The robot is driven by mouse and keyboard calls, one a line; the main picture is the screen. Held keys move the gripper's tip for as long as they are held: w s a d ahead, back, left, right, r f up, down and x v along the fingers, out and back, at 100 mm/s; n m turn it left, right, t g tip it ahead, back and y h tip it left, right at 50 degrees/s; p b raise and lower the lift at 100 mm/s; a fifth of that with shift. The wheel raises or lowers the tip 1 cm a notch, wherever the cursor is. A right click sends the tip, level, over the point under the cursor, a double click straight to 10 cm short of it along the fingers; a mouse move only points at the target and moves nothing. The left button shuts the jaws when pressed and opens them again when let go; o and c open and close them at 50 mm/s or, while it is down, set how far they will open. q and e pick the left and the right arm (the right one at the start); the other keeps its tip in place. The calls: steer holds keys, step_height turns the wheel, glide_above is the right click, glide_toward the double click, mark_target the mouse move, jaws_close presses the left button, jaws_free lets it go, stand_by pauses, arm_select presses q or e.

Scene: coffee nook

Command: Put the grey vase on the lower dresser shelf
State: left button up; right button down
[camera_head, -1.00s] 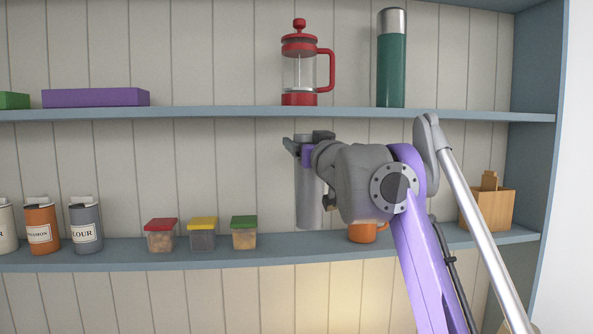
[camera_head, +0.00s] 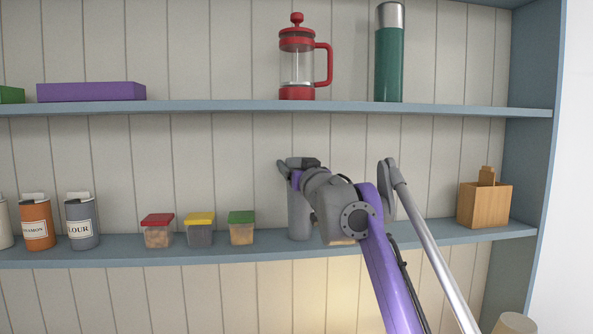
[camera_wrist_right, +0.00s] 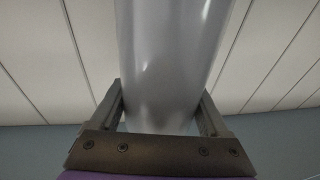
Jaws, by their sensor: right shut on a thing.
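The grey vase (camera_head: 300,212) is a tall plain cylinder, upright over the lower dresser shelf (camera_head: 200,254), right of the green-lidded box. Its base is level with the shelf top; I cannot tell whether it touches. My right gripper (camera_head: 298,167) is shut on the vase near its upper part. In the right wrist view the vase (camera_wrist_right: 172,60) rises between the two fingers of the gripper (camera_wrist_right: 162,115). My left gripper is not in view.
On the lower shelf, left of the vase, stand red-lidded (camera_head: 157,232), yellow-lidded (camera_head: 200,232) and green-lidded (camera_head: 241,230) boxes and canisters (camera_head: 82,225). A wooden block (camera_head: 484,205) stands at right. The upper shelf (camera_head: 200,107) holds a red press (camera_head: 297,65) and green flask (camera_head: 389,60).

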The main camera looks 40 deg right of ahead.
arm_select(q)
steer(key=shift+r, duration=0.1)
arm_select(e)
steer(key=shift+s, duration=0.15)
steer(key=shift+c, duration=1.5)
jaws_free()
steer(key=shift+f, duration=0.2)
steer(key=o, duration=0.3)
steer(key=shift+r, duration=0.1)
steer(key=shift+r, duration=0.25)
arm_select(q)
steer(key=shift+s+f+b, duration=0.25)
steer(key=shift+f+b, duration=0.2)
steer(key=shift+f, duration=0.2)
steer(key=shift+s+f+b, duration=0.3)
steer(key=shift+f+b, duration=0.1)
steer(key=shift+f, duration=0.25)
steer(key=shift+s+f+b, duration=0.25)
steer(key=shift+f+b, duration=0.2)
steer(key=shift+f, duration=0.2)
arm_select(e)
steer(key=v, duration=1.2)
